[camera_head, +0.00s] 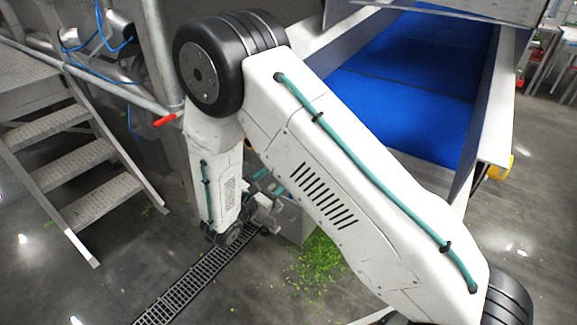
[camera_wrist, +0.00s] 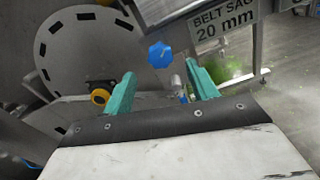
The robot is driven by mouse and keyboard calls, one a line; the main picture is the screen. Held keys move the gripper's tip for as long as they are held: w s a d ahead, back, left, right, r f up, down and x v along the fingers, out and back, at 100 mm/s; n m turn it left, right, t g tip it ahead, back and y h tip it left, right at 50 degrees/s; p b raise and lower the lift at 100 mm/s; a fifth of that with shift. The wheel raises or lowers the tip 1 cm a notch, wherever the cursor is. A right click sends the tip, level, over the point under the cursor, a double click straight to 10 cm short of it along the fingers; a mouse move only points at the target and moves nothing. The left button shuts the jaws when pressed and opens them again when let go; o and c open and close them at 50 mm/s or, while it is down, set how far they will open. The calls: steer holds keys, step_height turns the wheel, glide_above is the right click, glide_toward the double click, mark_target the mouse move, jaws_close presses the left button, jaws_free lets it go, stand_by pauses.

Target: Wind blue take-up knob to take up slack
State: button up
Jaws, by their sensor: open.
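The blue take-up knob (camera_wrist: 160,54) is a small lobed knob. In the wrist view it shows ahead of my gripper (camera_wrist: 160,70), between the two teal fingers and a little beyond their tips. The fingers are apart and nothing is held between them. No contact with the knob shows. A metal pin with a blue part stands below and right of the knob, between the fingers. In the head view my arm hangs down in front of the machine, and I cannot make out the knob there.
A "BELT SAG 20 mm" sign (camera_wrist: 222,24) hangs right of the knob. The head view shows a blue belt (camera_head: 405,85), metal steps (camera_head: 90,165), a floor drain (camera_head: 190,285) and spilled greens (camera_head: 315,262).

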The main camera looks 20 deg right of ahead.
steer(key=shift+n, duration=0.3)
steer(key=x, duration=0.7)
steer(key=shift+w+d, duration=0.25)
steer(key=shift+d, duration=0.05)
steer(key=c, duration=1)
